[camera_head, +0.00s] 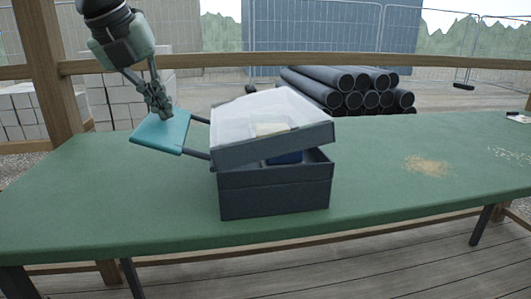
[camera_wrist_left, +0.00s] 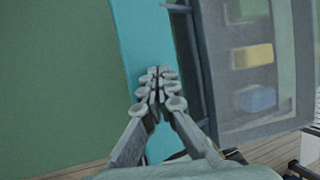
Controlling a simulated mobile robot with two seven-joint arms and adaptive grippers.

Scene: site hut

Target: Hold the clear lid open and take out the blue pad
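A dark grey box (camera_head: 275,192) stands on the green table. Its clear lid (camera_head: 262,112) is tilted partly open, with a gap at the near right side. The blue pad (camera_head: 286,157) shows in that gap, inside the box; it also shows in the left wrist view (camera_wrist_left: 257,98). A teal paddle (camera_head: 160,132) sticks out left of the box on two dark bars. My left gripper (camera_head: 162,112) points down at the paddle, fingertips together on or just above its face (camera_wrist_left: 155,85); contact is not certain. My right gripper is not in view.
A yellow block (camera_wrist_left: 253,55) lies beside the blue pad in the box. The green table (camera_head: 400,190) is clear around the box, except for a sandy patch (camera_head: 428,165) to the right. Black pipes (camera_head: 350,88) are stacked behind the table, beyond a wooden rail (camera_head: 420,60).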

